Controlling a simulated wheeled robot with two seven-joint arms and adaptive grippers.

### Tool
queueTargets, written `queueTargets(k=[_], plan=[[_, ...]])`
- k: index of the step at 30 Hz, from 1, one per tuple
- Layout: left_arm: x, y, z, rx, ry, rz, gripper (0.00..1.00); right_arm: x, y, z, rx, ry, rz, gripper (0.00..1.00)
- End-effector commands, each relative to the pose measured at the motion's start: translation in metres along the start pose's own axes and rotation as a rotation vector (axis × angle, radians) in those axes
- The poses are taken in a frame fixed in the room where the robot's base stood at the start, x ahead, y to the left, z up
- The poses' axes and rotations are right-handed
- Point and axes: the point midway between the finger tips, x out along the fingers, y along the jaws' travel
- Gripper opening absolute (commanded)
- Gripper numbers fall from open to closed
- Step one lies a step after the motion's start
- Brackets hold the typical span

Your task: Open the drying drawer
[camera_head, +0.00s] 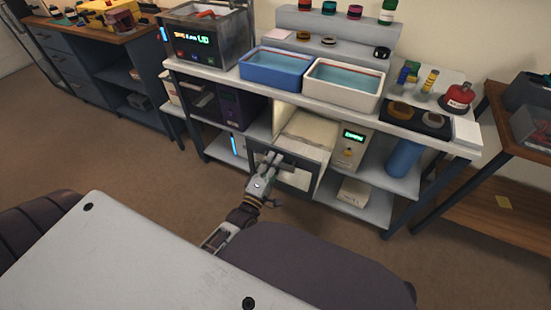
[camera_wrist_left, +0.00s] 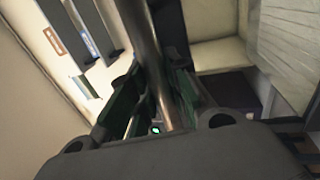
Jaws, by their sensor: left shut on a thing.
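The drying drawer (camera_head: 296,180) is on the lower level of the white bench, with a dark-framed front and a pale window. Its front stands out from the cream cabinet, and a pale inside shows behind it. My left gripper (camera_head: 268,166) is at the left part of the drawer front, shut on the drawer handle. In the left wrist view the handle is a metal bar (camera_wrist_left: 152,62) between the fingers. The drawer's control panel (camera_head: 352,148) has a lit green display and is right of it. My right gripper is not in view.
Above the drawer, the bench top holds a blue tray (camera_head: 272,83) and a white tray (camera_head: 343,102) of liquid. A blue cylinder (camera_head: 403,158) and a white box (camera_head: 353,193) are on lower shelves at right. Brown floor (camera_head: 150,175) is clear in front.

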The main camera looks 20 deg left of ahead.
Motion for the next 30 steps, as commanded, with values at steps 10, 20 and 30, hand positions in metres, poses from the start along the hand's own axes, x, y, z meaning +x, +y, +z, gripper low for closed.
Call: queueTargets(k=[10, 20, 30], plan=[[-0.0005, -0.0016, 0.0001, 0.001, -0.001, -0.003, 0.27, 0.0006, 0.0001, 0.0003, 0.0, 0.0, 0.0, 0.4], [0.0, -0.0005, 0.0001, 0.0, 0.0, -0.001, 0.41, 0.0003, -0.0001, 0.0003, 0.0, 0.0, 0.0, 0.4], [-0.0065, -0.0005, 0.0001, 0.001, 0.0, 0.0, 0.41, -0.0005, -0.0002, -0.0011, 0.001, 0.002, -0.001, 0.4]])
